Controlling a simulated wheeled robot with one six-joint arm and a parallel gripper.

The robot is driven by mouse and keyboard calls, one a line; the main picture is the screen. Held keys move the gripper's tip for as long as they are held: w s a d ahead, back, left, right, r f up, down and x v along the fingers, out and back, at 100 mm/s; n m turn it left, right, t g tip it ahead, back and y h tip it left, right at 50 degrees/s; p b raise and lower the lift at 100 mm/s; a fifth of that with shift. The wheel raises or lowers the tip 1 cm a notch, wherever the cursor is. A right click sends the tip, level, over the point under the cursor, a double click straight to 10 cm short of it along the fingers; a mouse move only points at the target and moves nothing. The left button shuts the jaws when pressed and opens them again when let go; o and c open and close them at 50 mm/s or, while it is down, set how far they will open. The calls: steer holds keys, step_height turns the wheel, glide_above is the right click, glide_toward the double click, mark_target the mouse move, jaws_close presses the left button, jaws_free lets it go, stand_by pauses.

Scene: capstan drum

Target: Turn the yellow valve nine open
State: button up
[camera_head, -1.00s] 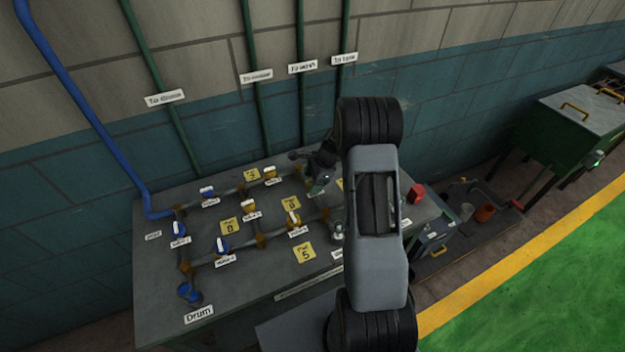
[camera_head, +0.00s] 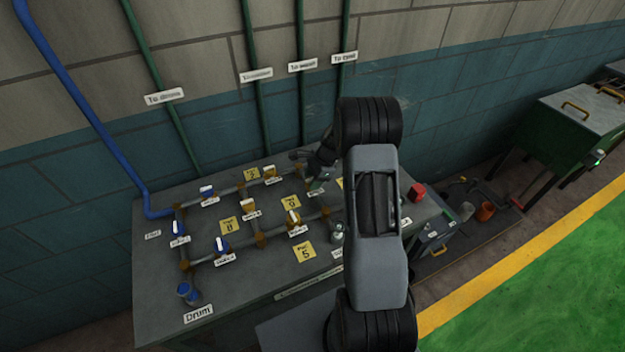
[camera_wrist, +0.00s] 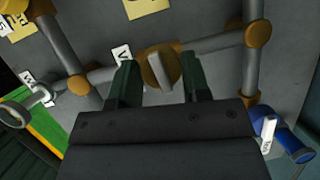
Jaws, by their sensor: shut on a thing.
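My gripper (camera_wrist: 159,82) shows in the wrist view with its two dark green fingers on either side of a yellow valve (camera_wrist: 151,60). It is shut on this valve's grey lever, which stands between the fingers across the yellow body. The lever points roughly up and down in the wrist view. A white tag beside the valve is mostly cut off by a finger, so I cannot read its number. In the head view my gripper (camera_head: 318,182) is over the right part of the pipe bench, and the held valve is hidden behind my wrist and arm.
The bench (camera_head: 155,285) carries grey pipes with several other yellow valves (camera_head: 295,219) and blue valves (camera_head: 221,245). In the wrist view a blue valve (camera_wrist: 266,122) is close at lower right. A red block (camera_head: 417,192) lies right of my arm. Green floor on the right is clear.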

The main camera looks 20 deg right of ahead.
steer(key=n+b, duration=0.1)
steer(key=n, duration=0.1)
steer(key=n+g, duration=0.1)
steer(key=n, duration=0.1)
steer(key=shift+w+g+b, duration=0.15)
steer(key=shift+g+b, duration=0.15)
steer(key=shift+b, duration=0.05)
steer(key=n+g, duration=0.1)
steer(key=n, duration=0.1)
steer(key=n+b, duration=0.1)
steer(key=n, duration=0.1)
steer(key=shift+w+n+g, duration=0.1)
steer(key=shift+n+g, duration=0.3)
steer(key=n+g+h+b, duration=0.1)
steer(key=n, duration=0.3)
steer(key=shift+w, duration=0.1)
steer(key=shift+a+n+g+h, duration=0.1)
steer(key=shift+n+g+h, duration=0.25)
steer(key=shift+n, duration=0.65)
steer(key=shift+n+g+h, duration=0.25)
steer(key=shift+n+h, duration=0.2)
steer(key=shift+n, duration=0.55)
steer(key=o, duration=0.9)
steer(key=shift+r, duration=0.1)
steer(key=v, duration=1.3)
steer(key=shift+w+r+b, duration=0.2)
steer(key=shift+r+b, duration=0.1)
steer(key=shift+b, duration=0.15)
